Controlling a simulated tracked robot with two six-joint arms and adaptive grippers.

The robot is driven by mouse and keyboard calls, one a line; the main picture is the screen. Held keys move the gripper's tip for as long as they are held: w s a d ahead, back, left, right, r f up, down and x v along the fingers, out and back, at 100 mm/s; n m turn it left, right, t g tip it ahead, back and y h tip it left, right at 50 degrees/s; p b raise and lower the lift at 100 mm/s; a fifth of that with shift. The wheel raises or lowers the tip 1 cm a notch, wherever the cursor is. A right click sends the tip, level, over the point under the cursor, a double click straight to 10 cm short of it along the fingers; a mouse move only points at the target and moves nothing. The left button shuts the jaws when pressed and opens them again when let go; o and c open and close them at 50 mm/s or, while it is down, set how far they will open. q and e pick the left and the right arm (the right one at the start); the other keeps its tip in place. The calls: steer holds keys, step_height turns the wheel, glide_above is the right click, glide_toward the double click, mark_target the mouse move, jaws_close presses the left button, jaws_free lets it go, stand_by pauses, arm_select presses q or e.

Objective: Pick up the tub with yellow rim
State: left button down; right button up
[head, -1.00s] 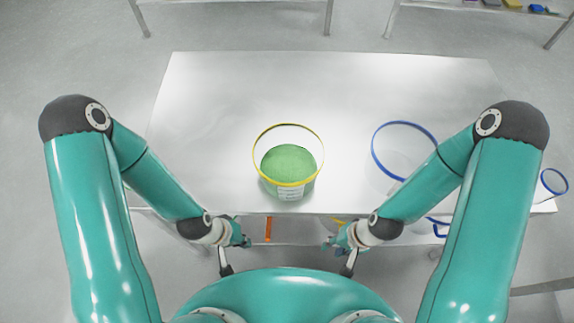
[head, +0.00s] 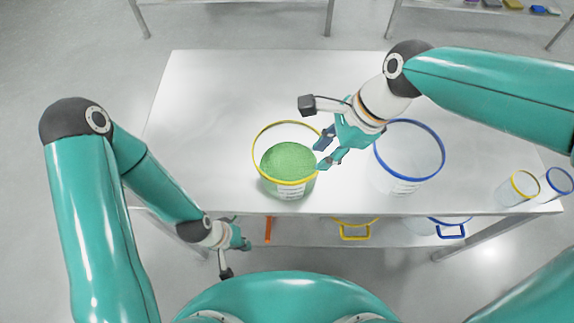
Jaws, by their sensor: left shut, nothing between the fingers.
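The tub with the yellow rim (head: 288,188) stands upright on the steel table (head: 215,100), near its front edge. It is clear, holds green granules and has a white label on its front. My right gripper (head: 322,153) is at the right side of its rim, with its fingers spread apart. I cannot tell whether the fingers touch the rim. My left gripper (head: 246,243) is shut and empty, below and in front of the table's front edge, left of the tub.
A large clear tub with a blue rim (head: 408,181) stands to the right. Two small cups, one yellow-rimmed (head: 519,189) and one blue-rimmed (head: 557,183), stand at the right corner. Yellow (head: 356,231) and blue (head: 452,228) handled items sit below. The table's left and back are clear.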

mark_target(291, 186)
steer(key=x, duration=1.6)
steer(key=shift+s+d+f, duration=0.1)
steer(key=shift+d, duration=0.05)
jaws_close()
